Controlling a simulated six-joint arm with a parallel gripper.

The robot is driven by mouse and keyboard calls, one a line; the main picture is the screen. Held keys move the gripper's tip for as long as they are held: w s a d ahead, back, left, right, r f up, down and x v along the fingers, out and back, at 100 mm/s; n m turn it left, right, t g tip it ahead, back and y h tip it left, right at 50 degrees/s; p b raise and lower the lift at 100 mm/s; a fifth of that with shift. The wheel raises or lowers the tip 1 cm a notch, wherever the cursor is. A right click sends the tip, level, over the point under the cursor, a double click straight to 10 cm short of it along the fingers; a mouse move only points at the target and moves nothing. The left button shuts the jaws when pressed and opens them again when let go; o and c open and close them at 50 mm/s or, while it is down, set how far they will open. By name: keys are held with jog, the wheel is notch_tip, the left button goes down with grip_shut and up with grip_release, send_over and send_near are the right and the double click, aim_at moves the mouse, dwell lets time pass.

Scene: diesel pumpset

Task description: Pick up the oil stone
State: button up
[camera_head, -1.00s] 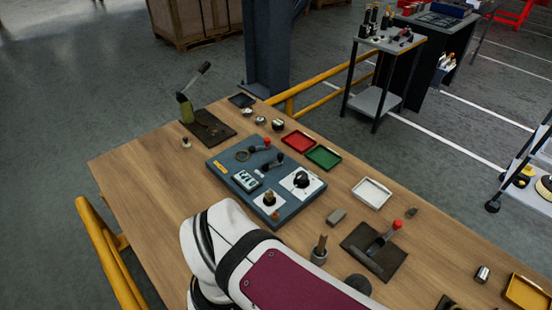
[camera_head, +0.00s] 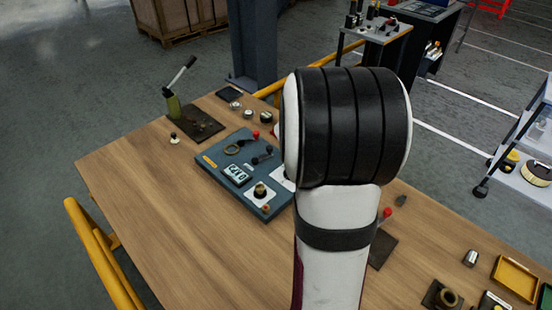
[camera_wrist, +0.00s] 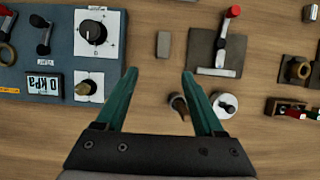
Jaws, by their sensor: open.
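The oil stone looks to be the small grey-brown rectangular block (camera_wrist: 163,44) lying flat on the wooden table in the wrist view. It lies just beyond my fingertips, between the control panel and the red-knobbed lever. My gripper (camera_wrist: 159,74) has two teal fingers spread apart, with nothing between the tips. The block is apart from both fingers and sits roughly in line with the gap. In the head view my arm hides the block and the gripper.
A blue control panel (camera_wrist: 55,82) lies left of the block. A lever with a red knob (camera_wrist: 221,38) on a dark plate stands to the right. A brown-handled piece (camera_wrist: 179,106) and a pale round piece (camera_wrist: 225,104) are near the right finger. Bare wooden table (camera_head: 140,190) shows at left.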

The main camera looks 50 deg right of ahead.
jog(key=x, duration=1.5)
jog(key=shift+s+f, duration=0.4)
jog(key=shift+r, duration=0.1)
grip_shut()
